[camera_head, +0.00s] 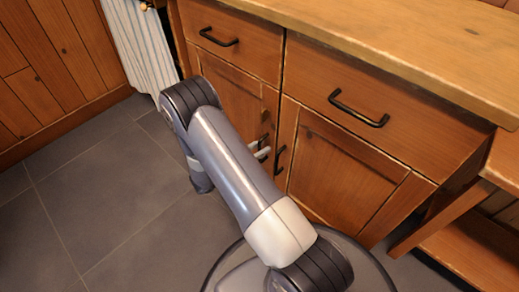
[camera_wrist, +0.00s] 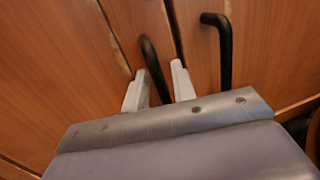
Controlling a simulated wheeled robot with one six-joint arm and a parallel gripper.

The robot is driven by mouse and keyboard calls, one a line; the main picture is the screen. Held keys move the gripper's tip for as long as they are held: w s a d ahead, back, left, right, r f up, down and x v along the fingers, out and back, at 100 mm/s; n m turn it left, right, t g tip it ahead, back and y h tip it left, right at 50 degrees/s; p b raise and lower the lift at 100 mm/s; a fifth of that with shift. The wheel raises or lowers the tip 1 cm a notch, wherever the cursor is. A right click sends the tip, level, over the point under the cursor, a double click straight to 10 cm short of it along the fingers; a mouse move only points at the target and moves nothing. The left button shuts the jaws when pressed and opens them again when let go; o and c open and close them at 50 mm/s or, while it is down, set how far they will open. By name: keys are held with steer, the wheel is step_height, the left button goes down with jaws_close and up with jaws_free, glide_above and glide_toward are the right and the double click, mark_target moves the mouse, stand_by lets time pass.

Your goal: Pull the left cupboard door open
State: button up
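The left cupboard door (camera_head: 228,99) is wooden, sits below the left drawer and looks closed. Its black bar handle (camera_wrist: 152,62) stands near the door's right edge; in the head view it is mostly hidden by my gripper. My gripper (camera_head: 262,153) is at this handle. Whether either finger touches the bar I cannot tell.
The right door (camera_head: 345,165) is closed, its black handle (camera_wrist: 224,45) close to the right of my gripper. Two drawers with black handles (camera_head: 358,108) are above, under the wooden worktop (camera_head: 400,35). A striped cloth (camera_head: 140,45) hangs at left. The grey tiled floor (camera_head: 95,190) is clear.

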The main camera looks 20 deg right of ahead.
steer(key=shift+c, duration=0.5)
jaws_close()
